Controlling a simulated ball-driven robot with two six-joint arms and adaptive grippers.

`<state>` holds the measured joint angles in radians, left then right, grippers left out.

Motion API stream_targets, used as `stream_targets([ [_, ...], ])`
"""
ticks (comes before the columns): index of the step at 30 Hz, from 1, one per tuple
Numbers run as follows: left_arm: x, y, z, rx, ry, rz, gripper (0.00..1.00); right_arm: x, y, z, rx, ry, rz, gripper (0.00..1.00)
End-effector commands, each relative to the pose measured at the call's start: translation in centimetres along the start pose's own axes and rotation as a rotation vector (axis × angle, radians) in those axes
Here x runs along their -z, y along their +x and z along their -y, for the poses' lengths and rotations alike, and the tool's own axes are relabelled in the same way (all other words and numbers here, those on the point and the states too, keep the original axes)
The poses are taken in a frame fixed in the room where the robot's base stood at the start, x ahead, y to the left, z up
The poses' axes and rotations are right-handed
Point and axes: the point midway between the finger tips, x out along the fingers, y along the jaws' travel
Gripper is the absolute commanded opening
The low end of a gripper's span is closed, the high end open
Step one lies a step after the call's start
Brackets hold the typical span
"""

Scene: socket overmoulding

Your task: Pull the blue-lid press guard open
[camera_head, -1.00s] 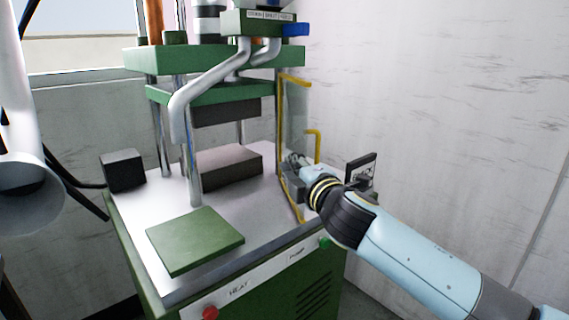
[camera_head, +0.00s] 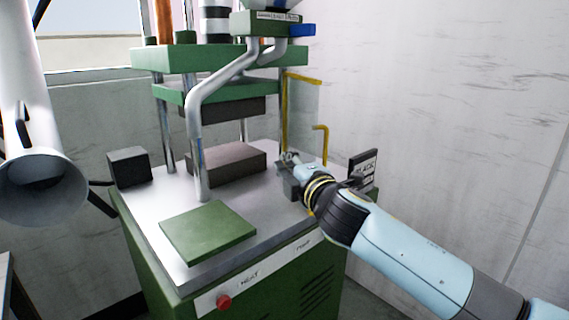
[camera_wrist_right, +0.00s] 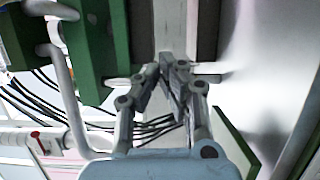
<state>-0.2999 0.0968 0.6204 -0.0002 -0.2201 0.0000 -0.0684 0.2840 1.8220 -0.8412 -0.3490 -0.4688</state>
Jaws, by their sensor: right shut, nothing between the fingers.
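The press (camera_head: 215,60) is green with a blue block (camera_head: 302,30) at its top right. Its guard is a clear panel (camera_head: 304,110) with a yellow edge (camera_head: 284,120) and a yellow handle (camera_head: 322,145), standing at the press's right side. My right gripper (camera_head: 288,158) is shut and empty, low in front of the panel and left of the handle. In the right wrist view its fingertips (camera_wrist_right: 160,70) are close together before a pale grey upright surface. The panel's lower part is partly hidden behind my gripper and wrist. My left gripper is out of view.
A green plate (camera_head: 208,232) lies on the bed's front. A dark block (camera_head: 130,167) stands at its left, and a brown-grey block (camera_head: 227,163) lies between the posts. A dark labelled plate (camera_head: 363,168) is just beyond my right wrist. The wall limits room at right.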

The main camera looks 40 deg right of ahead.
Motion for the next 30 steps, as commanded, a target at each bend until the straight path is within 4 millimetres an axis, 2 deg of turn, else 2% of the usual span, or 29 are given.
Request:
stream_targets([
  [4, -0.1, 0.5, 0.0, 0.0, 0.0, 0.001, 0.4, -0.5, -2.1, 0.2, 0.002, -0.004, -0.001, 0.0],
  [10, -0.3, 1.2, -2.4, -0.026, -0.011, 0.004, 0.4, -1.2, -5.5, 0.3, 0.003, -0.005, -0.001, 0.0],
  [15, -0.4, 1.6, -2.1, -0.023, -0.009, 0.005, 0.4, -1.7, -7.7, 0.2, 0.002, -0.003, -0.001, 0.0],
  [27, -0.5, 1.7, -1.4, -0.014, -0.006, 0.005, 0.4, -1.6, -8.4, 0.1, 0.001, 0.011, 0.004, 0.0],
  [29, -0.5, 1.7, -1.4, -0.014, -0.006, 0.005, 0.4, -1.9, -8.3, 1.6, 0.029, 0.018, 0.019, 0.0],
  [30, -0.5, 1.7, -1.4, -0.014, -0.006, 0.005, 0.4, -2.2, -8.3, 3.1, 0.059, 0.025, 0.032, 0.0],
])
